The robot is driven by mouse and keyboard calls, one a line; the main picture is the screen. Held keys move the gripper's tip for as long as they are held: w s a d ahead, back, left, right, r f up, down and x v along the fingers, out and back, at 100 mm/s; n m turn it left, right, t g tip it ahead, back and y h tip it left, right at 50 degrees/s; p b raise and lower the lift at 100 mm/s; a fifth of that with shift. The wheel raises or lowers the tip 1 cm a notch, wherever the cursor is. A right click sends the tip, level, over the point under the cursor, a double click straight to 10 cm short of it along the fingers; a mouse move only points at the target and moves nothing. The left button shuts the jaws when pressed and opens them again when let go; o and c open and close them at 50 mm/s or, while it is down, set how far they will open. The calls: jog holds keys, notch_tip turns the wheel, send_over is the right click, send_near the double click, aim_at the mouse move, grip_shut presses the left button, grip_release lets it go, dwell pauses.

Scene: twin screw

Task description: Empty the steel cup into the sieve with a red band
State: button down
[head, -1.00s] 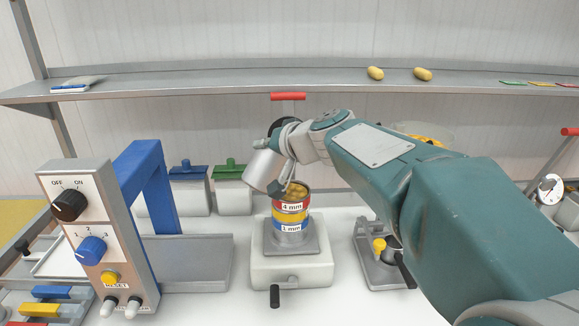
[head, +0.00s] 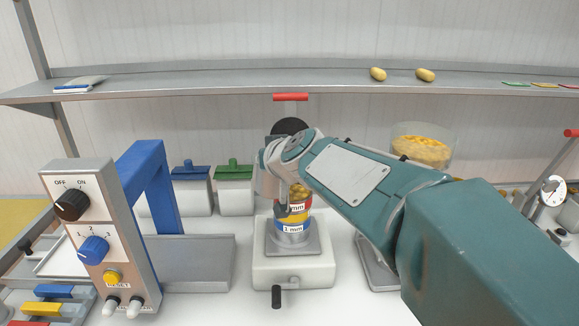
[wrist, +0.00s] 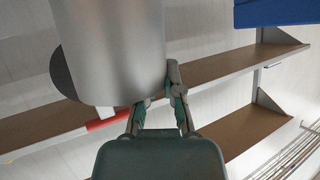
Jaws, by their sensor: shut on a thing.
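The steel cup (wrist: 108,50) fills the upper left of the wrist view as a smooth grey cylinder. My gripper (wrist: 155,108) is shut on it. In the head view my gripper (head: 274,190) is in front of the sieve stack and the cup is mostly hidden behind it, so its tilt and contents cannot be told. The sieve with a red band (head: 299,207), its label partly covered, sits on top of a stack with yellow and blue bands.
The stack stands on a pale shaker base (head: 292,266) with a black knob. A control box (head: 88,240) and blue frame stand left. A clear bowl of orange-yellow pieces (head: 421,152) is behind my arm. A shelf (head: 230,87) crosses above.

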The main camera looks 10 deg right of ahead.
jog(key=shift+f+n+h, duration=0.3)
jog(key=shift+f+n, duration=0.1)
jog(key=shift+n, duration=0.1)
jog(key=shift+r, duration=0.1)
jog(key=shift+r, duration=1.4)
